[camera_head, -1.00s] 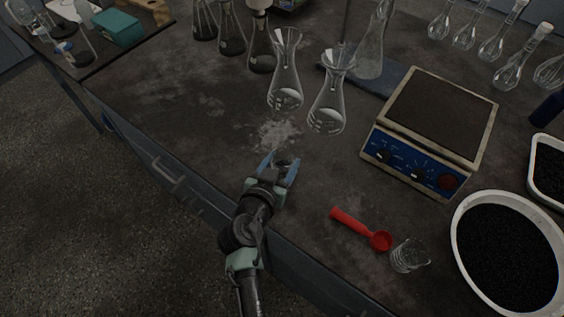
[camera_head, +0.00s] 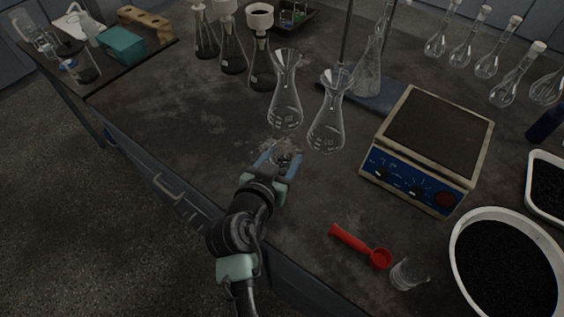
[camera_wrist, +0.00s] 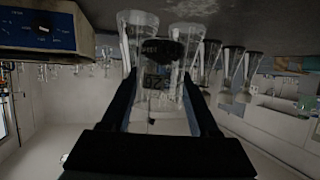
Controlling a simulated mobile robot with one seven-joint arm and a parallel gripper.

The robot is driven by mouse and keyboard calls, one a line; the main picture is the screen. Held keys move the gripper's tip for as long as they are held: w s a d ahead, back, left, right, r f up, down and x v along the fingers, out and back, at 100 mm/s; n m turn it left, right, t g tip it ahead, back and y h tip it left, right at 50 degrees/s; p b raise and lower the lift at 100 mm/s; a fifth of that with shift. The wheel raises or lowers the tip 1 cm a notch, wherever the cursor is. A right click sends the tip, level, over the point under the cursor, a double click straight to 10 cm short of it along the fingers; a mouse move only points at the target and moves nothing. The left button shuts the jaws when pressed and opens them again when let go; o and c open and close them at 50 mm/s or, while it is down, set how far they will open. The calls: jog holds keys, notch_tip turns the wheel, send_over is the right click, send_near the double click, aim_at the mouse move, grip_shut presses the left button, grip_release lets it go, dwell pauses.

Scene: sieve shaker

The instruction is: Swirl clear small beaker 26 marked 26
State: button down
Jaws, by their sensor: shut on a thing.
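My gripper (camera_head: 282,157) is shut on a small clear beaker (camera_wrist: 160,68), near the bench's front edge. The beaker sits between the fingers in the wrist view, with dark marks on its glass that I cannot read for certain. In the head view it is small and partly hidden by the fingers. I cannot tell whether it touches the bench. A second small clear beaker (camera_head: 410,274) stands at the lower right, apart from my gripper.
Two clear flasks (camera_head: 285,100) (camera_head: 327,125) stand just beyond my gripper. A hot plate (camera_head: 430,150) is to the right. A red scoop (camera_head: 360,246) lies near the second beaker, with a white basin (camera_head: 458,245) of black grains beyond. The bench left of my gripper is clear.

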notch_tip(320, 180, up, 6)
jog(key=p, duration=0.4)
jog(key=shift+w, duration=0.15)
dwell(0.4)
